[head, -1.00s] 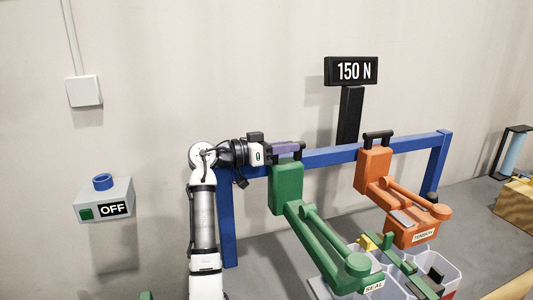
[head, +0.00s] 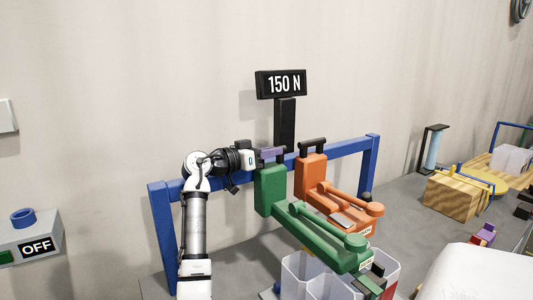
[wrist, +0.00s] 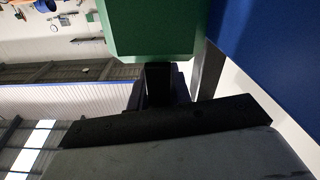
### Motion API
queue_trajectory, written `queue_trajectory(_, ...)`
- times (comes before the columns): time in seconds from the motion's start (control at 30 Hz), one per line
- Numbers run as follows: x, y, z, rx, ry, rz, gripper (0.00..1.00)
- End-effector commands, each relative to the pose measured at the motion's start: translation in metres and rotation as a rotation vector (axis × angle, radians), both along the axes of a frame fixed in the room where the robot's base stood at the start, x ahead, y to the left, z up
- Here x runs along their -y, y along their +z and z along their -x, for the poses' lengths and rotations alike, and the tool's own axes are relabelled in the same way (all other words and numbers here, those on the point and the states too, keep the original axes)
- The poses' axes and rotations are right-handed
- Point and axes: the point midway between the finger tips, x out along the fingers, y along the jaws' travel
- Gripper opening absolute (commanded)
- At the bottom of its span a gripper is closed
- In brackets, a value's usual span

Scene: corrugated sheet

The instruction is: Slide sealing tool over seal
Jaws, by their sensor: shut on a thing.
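The green sealing tool (head: 269,189) hangs at the blue rail, its long arm (head: 318,236) reaching towards the front right. My gripper (head: 272,154) is shut on the tool's top handle. In the wrist view, the green body (wrist: 150,28) is at the top, with a dark handle part below it. The orange tension tool (head: 311,172) is just right of the green one, with a small gap between their bodies.
The blue frame (head: 345,153) stands before the wall, and a black sign (head: 281,84) reads 150 N. A grey box (head: 28,240) reading OFF is at left. A wooden block (head: 452,197) and a pale blue cylinder (head: 433,150) are at right.

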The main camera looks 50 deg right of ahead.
Motion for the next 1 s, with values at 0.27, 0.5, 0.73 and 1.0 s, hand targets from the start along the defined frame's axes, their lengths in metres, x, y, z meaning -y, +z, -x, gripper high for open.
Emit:
queue_trajectory(0.27, 0.001, 0.003, 0.001, 0.001, 0.002, 0.006, 0.41)
queue_trajectory(0.5, 0.0, 0.002, 0.0, 0.001, 0.002, 0.004, 0.41)
queue_trajectory(0.73, -0.022, -0.001, -0.006, 0.003, 0.004, 0.006, 0.41)
queue_trajectory(1.0, -0.082, -0.002, -0.022, 0.003, 0.004, 0.006, 0.41)
